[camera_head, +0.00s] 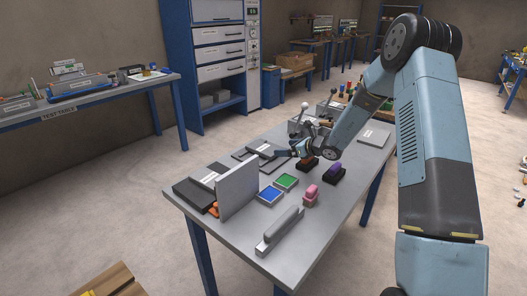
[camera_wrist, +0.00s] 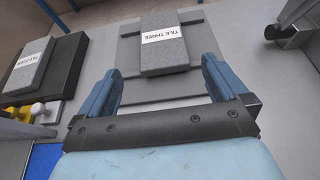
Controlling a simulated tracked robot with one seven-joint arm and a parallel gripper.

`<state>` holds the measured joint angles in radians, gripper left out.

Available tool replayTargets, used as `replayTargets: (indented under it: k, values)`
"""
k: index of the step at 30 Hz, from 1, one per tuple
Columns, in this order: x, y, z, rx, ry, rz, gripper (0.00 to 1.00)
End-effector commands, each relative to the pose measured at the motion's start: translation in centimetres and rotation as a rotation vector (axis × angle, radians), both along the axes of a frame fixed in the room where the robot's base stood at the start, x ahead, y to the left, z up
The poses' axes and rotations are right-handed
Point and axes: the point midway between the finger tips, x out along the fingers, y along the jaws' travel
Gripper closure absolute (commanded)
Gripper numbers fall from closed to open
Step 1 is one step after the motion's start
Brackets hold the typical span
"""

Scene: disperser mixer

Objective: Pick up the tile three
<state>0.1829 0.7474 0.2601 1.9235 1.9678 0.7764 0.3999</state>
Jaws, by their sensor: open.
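Tile three (camera_wrist: 164,58) is a grey slab with a white label reading "TILE THREE", lying on a flat grey plate (camera_wrist: 128,58) in the wrist view. My gripper (camera_wrist: 160,66) is open, its two blue fingers spread wide apart. The fingertips reach the near end of the tile in the picture, one towards each side; I cannot tell their height above it. Nothing is held between them. In the head view my gripper (camera_head: 283,153) is over the far left part of the table, beside the tile area, and partly hides it.
A second labelled tile (camera_wrist: 28,72) lies on a dark block at the left. On the table (camera_head: 330,222) stand an upright grey panel (camera_head: 238,190), a blue pad (camera_head: 270,195), a green pad (camera_head: 286,181), a pink-topped stamp (camera_head: 311,194) and a grey bar (camera_head: 279,230).

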Motion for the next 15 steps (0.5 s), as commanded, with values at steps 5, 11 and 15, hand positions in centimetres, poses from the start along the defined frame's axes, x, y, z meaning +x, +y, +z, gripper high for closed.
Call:
replayTargets:
  k: [5,11,15]
  values:
    - [1.7,2.5,-1.3,0.000,0.000,0.004,0.00]
    - [3.4,4.6,-2.4,-0.001,-0.001,0.005,0.00]
    - [4.0,5.2,-2.7,-0.001,-0.001,0.003,0.00]
